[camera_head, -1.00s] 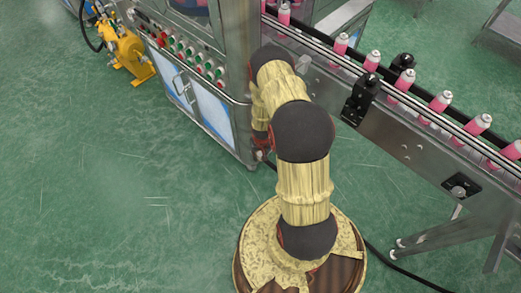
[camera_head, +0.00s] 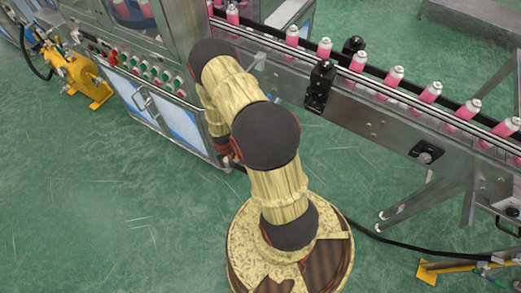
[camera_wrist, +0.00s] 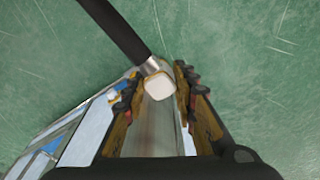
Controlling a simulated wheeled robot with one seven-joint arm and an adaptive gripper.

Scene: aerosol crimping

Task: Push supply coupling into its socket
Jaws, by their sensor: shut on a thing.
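The supply coupling (camera_wrist: 156,84) shows in the wrist view as a pale, rounded block with a silver metal collar. A black hose (camera_wrist: 115,28) leads from it to the upper left. My gripper (camera_wrist: 158,80) is shut on the coupling, with one finger on each side near the tips. In the head view the gripper and coupling are mostly hidden behind my arm, low by the machine's near corner. The socket cannot be made out in either view.
The machine cabinet (camera_head: 165,108) with its row of buttons stands left of my arm. A conveyor (camera_head: 375,118) carrying pink cans runs to the right. A yellow pump unit (camera_head: 80,75) stands at the far left. A black cable (camera_head: 400,247) trails over the open green floor (camera_head: 90,190).

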